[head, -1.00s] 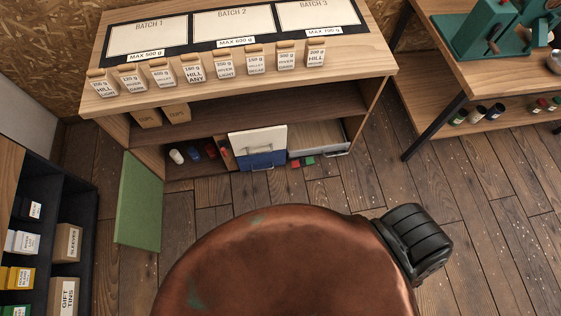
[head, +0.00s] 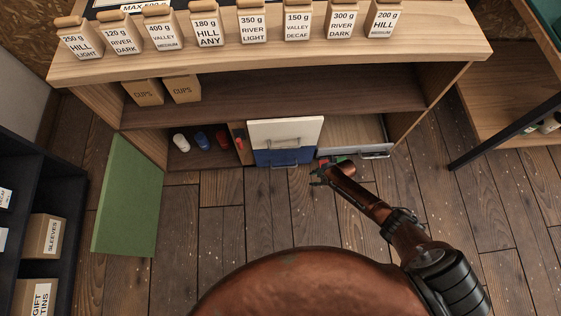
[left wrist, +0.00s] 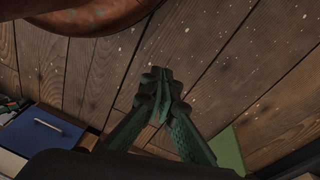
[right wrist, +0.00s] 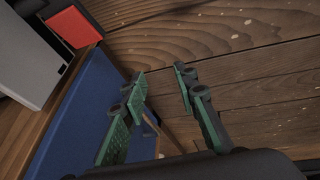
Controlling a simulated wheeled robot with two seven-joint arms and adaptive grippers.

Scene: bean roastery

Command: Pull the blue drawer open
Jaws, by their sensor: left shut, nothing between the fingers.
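The blue drawer (head: 284,157) is low in the wooden shelf unit, under a white drawer front (head: 285,132). It looks shut, with a metal bar handle across its front. Its blue front also shows in the left wrist view (left wrist: 42,132) and the right wrist view (right wrist: 88,108). My right gripper (head: 320,175) is just in front and right of the blue drawer. In the right wrist view its fingers (right wrist: 160,85) are apart beside the blue front, and I cannot tell whether they touch the handle. My left gripper (left wrist: 162,85) is shut and empty above the floor.
A grey-fronted drawer (head: 362,152) right of the blue one appears pulled out. A red block (right wrist: 72,26) lies close to my right gripper. A green panel (head: 128,195) stands out at the left. Floor in front is clear.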

